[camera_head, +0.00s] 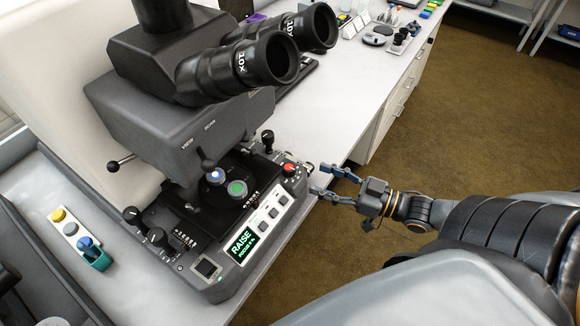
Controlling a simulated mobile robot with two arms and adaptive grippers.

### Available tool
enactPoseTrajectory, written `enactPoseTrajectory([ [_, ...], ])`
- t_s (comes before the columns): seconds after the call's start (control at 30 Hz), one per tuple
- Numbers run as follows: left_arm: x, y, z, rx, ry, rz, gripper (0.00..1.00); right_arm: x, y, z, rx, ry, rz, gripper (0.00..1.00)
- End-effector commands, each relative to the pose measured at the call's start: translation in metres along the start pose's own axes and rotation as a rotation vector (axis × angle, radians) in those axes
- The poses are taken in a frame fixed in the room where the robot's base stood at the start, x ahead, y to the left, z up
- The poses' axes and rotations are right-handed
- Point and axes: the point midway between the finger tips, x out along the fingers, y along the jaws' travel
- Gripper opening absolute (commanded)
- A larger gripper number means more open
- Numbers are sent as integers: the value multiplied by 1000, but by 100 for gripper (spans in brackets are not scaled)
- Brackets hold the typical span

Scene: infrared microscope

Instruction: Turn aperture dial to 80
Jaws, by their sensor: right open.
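The grey infrared microscope (175,75) stands on the bench, with two eyepieces marked 10X at its top. Its base has several knobs, and I cannot read which one is the aperture dial. A red knob (289,168) sits at the base's right edge, a black knob (267,138) stands behind it, and two black knobs (155,237) are at the front left. A green lit screen (243,243) reads RAISE and a focus line. My right gripper (321,180) is open and empty, just right of the red knob and apart from it. My left gripper is out of view.
The white bench (335,110) runs back to the right, with small items (378,35) at its far end. A panel with yellow, white and blue parts (75,235) lies left of the microscope. The brown floor (480,100) on the right is clear.

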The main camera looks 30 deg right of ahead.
Motion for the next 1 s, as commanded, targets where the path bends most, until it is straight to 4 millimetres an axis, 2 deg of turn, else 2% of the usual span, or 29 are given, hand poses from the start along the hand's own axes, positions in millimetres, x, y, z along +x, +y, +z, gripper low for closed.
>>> enactPoseTrajectory([
  [0.03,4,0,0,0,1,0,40,11,0,0,-3,7,-1,53],
  [0.2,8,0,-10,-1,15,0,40,41,0,0,-3,6,0,53],
  [0.37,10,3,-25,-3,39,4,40,65,0,-1,-2,5,0,53],
  [0.5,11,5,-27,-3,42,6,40,81,1,0,-2,2,1,53],
  [0.7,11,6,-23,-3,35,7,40,91,0,0,-1,-1,0,53],
  [1.0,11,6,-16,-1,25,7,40,92,0,1,-1,-2,0,51],
])
